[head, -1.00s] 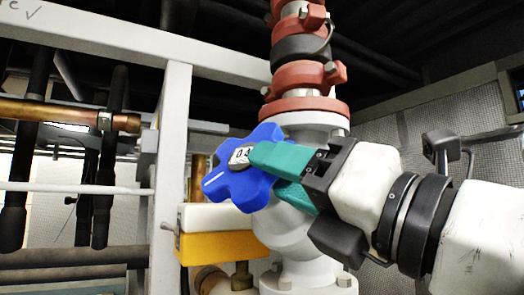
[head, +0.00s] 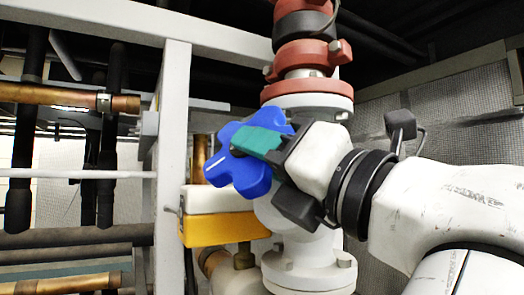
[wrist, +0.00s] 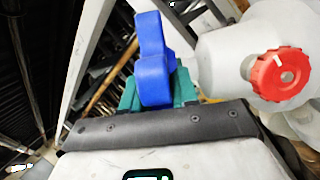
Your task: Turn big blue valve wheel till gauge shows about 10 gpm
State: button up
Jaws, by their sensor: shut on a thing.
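The blue valve wheel (head: 238,176) has rounded lobes and a white mark on its left lobe. It sits in front of the white valve body (head: 283,215) in the head view. My gripper (head: 262,146) has teal fingers and is shut on the wheel, reaching in from the right. In the wrist view the blue wheel (wrist: 152,62) stands edge-on between the teal fingers of my gripper (wrist: 158,90). The gauge digits are not visible now; my fingers cover the wheel's centre.
A yellow and white box (head: 222,229) sits below left of the wheel. A white frame post (head: 172,160) stands left. Red pipe couplings (head: 305,92) rise above the valve. A small red wheel (wrist: 280,75) shows at right in the wrist view.

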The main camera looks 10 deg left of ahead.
grip_shut()
jog(key=shift+d+r+g, duration=0.1)
jog(key=shift+g, duration=0.2)
jog(key=shift+w+d+r+n+g+p, duration=0.1)
jog(key=shift+n+g+p, duration=0.25)
jog(key=shift+n+g, duration=0.2)
jog(key=g, duration=0.1)
jog(key=n+g, duration=0.1)
jog(key=g, duration=0.1)
jog(key=n+g, duration=0.1)
jog(key=shift+w+r+h+p, duration=0.15)
jog(key=shift+r+h+p, duration=0.15)
jog(key=shift+h+p, duration=0.1)
jog(key=g+h, duration=0.1)
jog(key=g, duration=0.1)
jog(key=n+g+h, duration=0.1)
jog(key=n+g, duration=0.1)
jog(key=g, duration=0.1)
jog(key=shift+w+r+n+g+h, duration=0.2)
jog(key=shift+r+n+g+h, duration=0.1)
jog(key=shift+g+h, duration=0.1)
jog(key=shift+w+a+r+n+g+h, duration=0.1)
jog(key=shift+n+g+h, duration=0.3)
jog(key=shift+g+h, duration=0.45)
jog(key=shift+w+a+n+g+h, duration=0.1)
jog(key=shift+n+g+h, duration=0.25)
jog(key=shift+g+h, duration=0.5)
